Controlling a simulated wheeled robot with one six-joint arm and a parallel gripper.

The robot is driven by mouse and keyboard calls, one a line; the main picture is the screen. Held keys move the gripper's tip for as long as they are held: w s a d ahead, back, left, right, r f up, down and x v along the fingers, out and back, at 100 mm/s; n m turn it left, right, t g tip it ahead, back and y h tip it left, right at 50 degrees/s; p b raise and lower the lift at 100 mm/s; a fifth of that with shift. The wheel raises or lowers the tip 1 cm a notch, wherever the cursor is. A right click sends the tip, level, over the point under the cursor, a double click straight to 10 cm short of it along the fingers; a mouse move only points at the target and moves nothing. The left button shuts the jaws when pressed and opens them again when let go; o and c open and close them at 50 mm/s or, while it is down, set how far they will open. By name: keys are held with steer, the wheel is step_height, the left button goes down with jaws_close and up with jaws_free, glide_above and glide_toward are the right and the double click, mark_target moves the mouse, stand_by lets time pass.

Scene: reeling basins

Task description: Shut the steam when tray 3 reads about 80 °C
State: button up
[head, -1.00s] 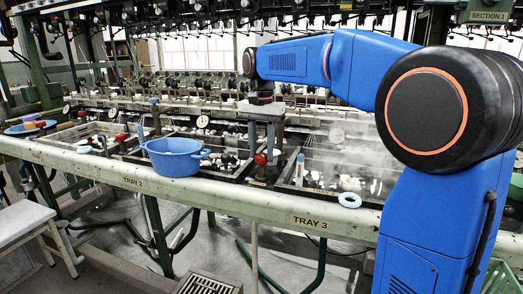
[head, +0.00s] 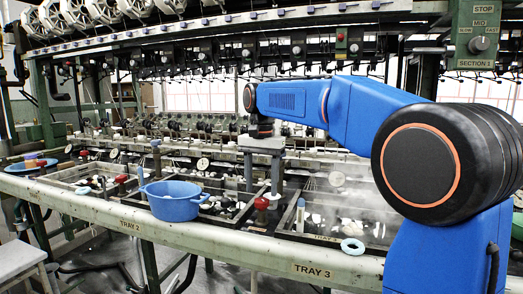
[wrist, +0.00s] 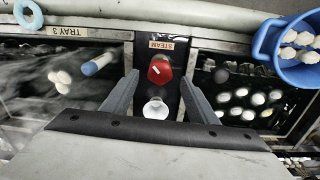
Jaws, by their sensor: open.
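The red steam knob (head: 261,204) stands on the divider beside the tray 3 basin (head: 345,246). In the wrist view the knob (wrist: 160,70) has a white pointer mark, with a STEAM label (wrist: 161,44) next to it. My gripper (head: 261,186) is open, pointing down above the knob. In the wrist view its fingers (wrist: 159,73) lie either side of the knob, with visible gaps. A blue-topped tube, seemingly a thermometer (head: 300,213), stands in tray 3; it also shows in the wrist view (wrist: 97,64). Its reading is too small to tell. Vapour hangs over tray 3.
A blue pot (head: 174,206) of cocoons sits on the rim left of the knob. A pale blue ring (head: 352,246) lies on tray 3's front rim. Another red knob (head: 121,181) is further left. A speed dial (head: 479,43) is at upper right.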

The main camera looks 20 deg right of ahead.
mark_target(261, 199)
step_height(261, 199, up, 14)
stand_by(0.5)
steer(key=shift+r, duration=0.1)
stand_by(6.8)
